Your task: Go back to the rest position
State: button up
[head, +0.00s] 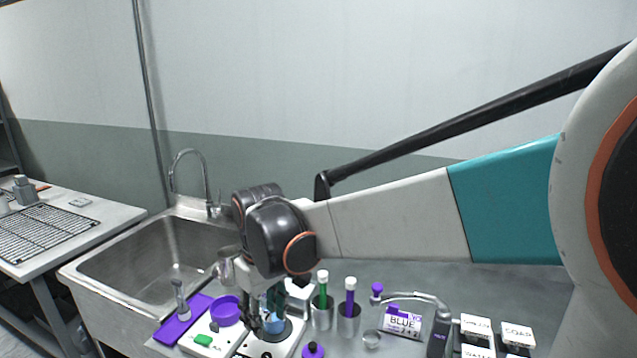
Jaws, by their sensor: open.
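My gripper (252,312) hangs at the end of my arm, over the white station on the grey worktop. It is open, with its dark fingers pointing down. A blue translucent vessel (273,322) stands right beside and partly behind the fingers, on a dark round plate. I cannot tell whether the fingers touch it. My arm stretches from the right edge of the picture to the middle.
Near the gripper are a purple bowl (226,311), a purple tray (184,320) and two metal cups (348,320) with green and purple tubes. A steel sink (150,262) lies left.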

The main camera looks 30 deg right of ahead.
jog(key=s+r+m+t, duration=0.2)
jog(key=s+t, duration=0.4)
jog(key=s, duration=0.6)
jog(key=shift+s+a+r+m, duration=0.15)
jog(key=shift+s+r+m, duration=0.2)
jog(key=shift+m, duration=0.45)
